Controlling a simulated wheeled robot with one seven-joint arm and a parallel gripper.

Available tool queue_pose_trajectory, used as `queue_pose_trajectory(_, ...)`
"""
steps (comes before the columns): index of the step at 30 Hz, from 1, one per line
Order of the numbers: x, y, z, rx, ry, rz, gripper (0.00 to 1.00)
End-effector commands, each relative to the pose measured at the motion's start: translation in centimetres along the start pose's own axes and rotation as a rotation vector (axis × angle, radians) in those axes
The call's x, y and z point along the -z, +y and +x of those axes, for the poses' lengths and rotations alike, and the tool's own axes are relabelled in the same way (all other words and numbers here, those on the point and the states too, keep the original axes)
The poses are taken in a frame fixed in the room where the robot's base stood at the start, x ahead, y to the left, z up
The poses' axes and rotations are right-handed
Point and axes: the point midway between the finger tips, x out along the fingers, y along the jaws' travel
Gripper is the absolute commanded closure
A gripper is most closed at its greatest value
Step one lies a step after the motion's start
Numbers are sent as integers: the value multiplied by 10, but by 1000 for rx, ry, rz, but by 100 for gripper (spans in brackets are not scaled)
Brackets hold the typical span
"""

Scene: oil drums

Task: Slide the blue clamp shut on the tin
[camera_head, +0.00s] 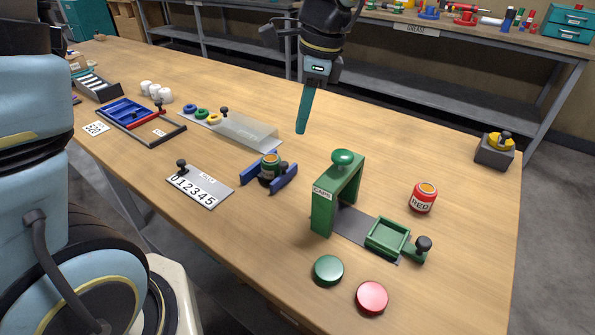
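The blue clamp (286,180) lies near the middle of the table, with one blue jaw on each side and a dark knob (284,166) by the right jaw. A small green tin (270,166) with an orange top stands upright between the jaws. Whether the jaws touch the tin is too small to tell. My gripper (302,130) hangs above the table, up and to the right of the clamp, pointing down and apart from it. Its fingers look like one narrow teal shape from this side, so its opening is hidden. I see nothing held in it.
A green press (323,212) stands right of the clamp, with a red tin (424,198) beyond it. A number plate (200,186) lies left of the clamp; a clear cover (246,131) is behind.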

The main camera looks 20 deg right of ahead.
Motion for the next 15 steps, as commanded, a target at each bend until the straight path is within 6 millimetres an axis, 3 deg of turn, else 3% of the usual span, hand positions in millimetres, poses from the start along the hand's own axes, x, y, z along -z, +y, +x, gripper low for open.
queue_pose_trajectory(1,21,5,1,10,-12,94,97)
queue_pose_trajectory(3,37,10,-3,19,-28,189,100)
queue_pose_trajectory(6,49,14,-7,25,-40,261,100)
queue_pose_trajectory(11,52,16,-2,25,-47,289,100)
queue_pose_trajectory(15,50,15,17,23,-48,286,100)
